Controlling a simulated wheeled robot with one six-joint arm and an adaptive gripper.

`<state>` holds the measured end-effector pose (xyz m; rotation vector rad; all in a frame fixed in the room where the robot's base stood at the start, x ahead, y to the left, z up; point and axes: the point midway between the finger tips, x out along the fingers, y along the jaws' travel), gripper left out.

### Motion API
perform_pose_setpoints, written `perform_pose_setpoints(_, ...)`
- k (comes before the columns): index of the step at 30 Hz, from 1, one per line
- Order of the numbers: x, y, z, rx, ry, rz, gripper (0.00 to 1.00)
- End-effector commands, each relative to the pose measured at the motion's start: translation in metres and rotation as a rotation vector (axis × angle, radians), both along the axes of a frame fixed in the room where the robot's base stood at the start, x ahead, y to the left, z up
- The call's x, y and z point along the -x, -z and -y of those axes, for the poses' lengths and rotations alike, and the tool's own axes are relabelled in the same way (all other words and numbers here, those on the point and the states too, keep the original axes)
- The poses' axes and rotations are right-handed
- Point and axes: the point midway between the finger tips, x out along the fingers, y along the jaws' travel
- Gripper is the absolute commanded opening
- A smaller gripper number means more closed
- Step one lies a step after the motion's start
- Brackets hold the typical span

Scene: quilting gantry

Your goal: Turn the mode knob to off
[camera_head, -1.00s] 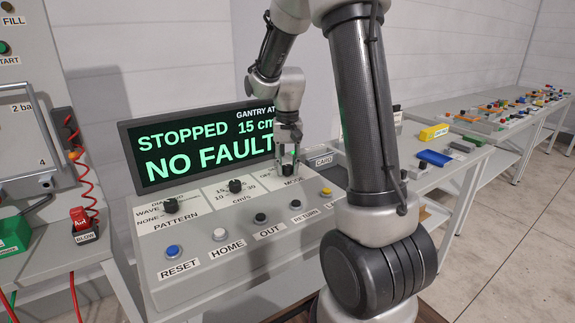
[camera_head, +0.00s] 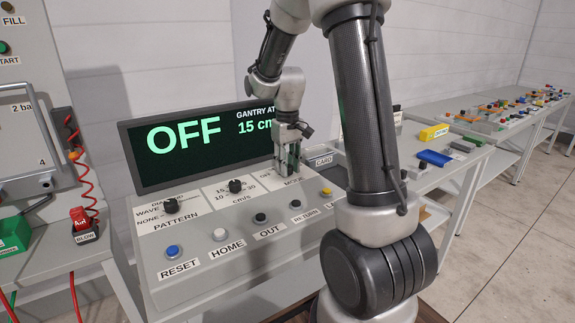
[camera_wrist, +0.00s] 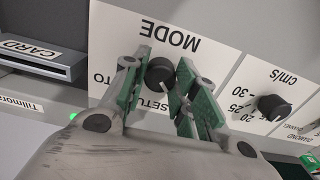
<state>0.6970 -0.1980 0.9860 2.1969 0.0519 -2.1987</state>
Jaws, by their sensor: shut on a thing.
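The mode knob (camera_wrist: 160,73) is a black round knob beside the MODE label (camera_wrist: 170,37) in the wrist view. My gripper (camera_wrist: 158,85) points down at the panel, its green-padded fingers on both sides of the knob and shut on it. In the head view my gripper (camera_head: 287,168) stands over the MODE area and hides the knob. The display (camera_head: 195,143) behind the panel reads OFF in large green letters, with a gantry line and 15 cm beside it.
The panel also has a pattern knob (camera_head: 170,206), a speed knob (camera_head: 235,186), a blue RESET button (camera_head: 172,251) and several other buttons. A CARD slot (camera_wrist: 40,60) lies beside the mode knob. Benches with small parts (camera_head: 435,132) stand at the right.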

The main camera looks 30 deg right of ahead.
Motion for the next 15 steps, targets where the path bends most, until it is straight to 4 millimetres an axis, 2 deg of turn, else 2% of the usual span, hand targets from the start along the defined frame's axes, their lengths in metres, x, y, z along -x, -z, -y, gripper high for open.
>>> perform_pose_setpoints(10,-0.0009,-0.0009,0.0003,0.001,-0.004,0.003,0.05)
perform_pose_setpoints(11,-0.0009,-0.0009,0.0003,0.001,-0.003,0.003,0.3)
perform_pose_setpoints(14,-0.0008,-0.0007,0.0002,0.001,-0.003,0.003,0.48)
perform_pose_setpoints(15,-0.0007,-0.0007,0.0002,0.001,-0.003,0.002,0.51)
